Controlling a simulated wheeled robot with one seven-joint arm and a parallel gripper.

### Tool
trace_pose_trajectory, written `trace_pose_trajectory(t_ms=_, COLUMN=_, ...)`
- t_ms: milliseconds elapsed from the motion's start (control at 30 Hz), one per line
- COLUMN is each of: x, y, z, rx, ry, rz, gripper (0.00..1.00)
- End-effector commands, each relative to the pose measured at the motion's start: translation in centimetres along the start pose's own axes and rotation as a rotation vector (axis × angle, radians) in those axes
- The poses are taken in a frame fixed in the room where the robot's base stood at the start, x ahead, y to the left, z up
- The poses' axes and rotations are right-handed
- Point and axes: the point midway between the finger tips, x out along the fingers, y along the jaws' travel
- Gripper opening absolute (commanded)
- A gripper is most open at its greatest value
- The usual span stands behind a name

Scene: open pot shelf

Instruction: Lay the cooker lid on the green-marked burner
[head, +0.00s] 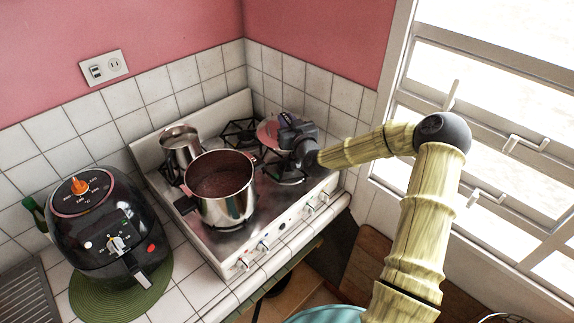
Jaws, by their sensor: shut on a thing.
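My gripper (288,128) is over the right part of the white stove (230,245), at the end of my arm. It is shut on the cooker lid (267,133), a shiny round disc with a pinkish reflection. The lid's left part shows beside the gripper; the rest is hidden behind it. The lid is around the back right of the stove; whether it touches a grate is unclear. A back burner grate (238,131) shows to its left and a front right burner (290,177) below it.
A large steel pot (226,205) with dark contents stands at the front left of the stove. A smaller steel pot (181,145) stands behind it. A black air fryer (105,235) sits on a green mat (150,300) to the left. Tiled walls close the back corner.

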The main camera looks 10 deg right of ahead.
Motion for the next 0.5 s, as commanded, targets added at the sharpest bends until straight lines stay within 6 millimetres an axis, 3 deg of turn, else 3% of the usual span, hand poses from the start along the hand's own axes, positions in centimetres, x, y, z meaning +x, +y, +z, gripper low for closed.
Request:
trace_pose_trajectory(t_ms=267, x=0.0, y=0.1, z=-0.2, rx=0.0, ry=0.003, rz=0.001, gripper=0.0)
trace_pose_trajectory(t_ms=500, x=0.0, y=0.1, z=2.0, rx=0.003, ry=-0.001, rz=0.001, gripper=0.0)
